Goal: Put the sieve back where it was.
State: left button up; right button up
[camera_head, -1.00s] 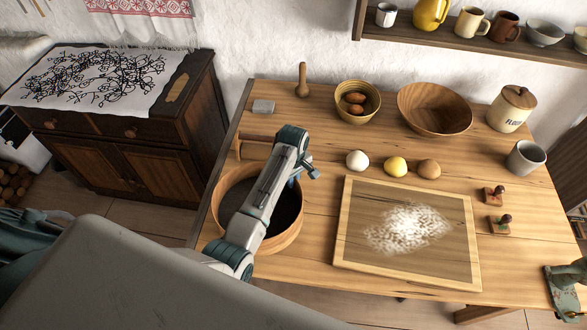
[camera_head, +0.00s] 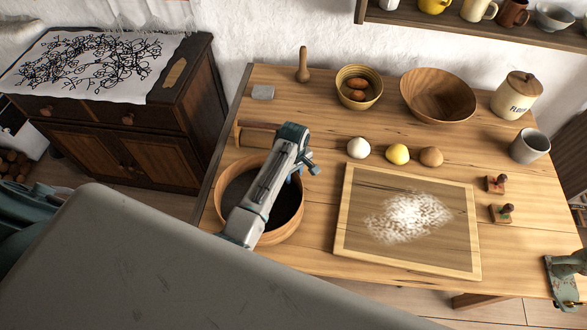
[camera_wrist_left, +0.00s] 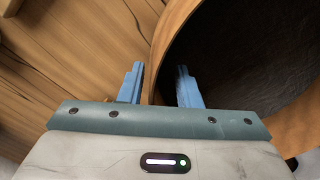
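The sieve (camera_head: 224,193), a round wooden hoop with a dark inside, sits on the left part of the wooden table, left of the floured board. My left gripper (camera_head: 298,176) is over its upper right rim and hides part of it. In the left wrist view, the two blue fingers (camera_wrist_left: 159,85) are apart, with the sieve's wooden wall (camera_wrist_left: 170,35) running between them. Gaps show beside the wall, so the fingers do not look clamped. My right gripper is not in view.
The floured board (camera_head: 400,264) lies to the right. An apparent rolling pin (camera_head: 257,137) lies behind the sieve. Bowls (camera_head: 437,112) stand farther back.

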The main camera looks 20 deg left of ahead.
pick_arm(q)
jog(key=shift+w+r, duration=0.15)
jog(key=shift+r, duration=0.15)
notch_tip(320, 180, up, 10)
jog(key=b, duration=0.3)
jog(key=shift+r+b, duration=0.15)
jog(key=shift+b, duration=0.25)
jog(key=shift+r, duration=0.5)
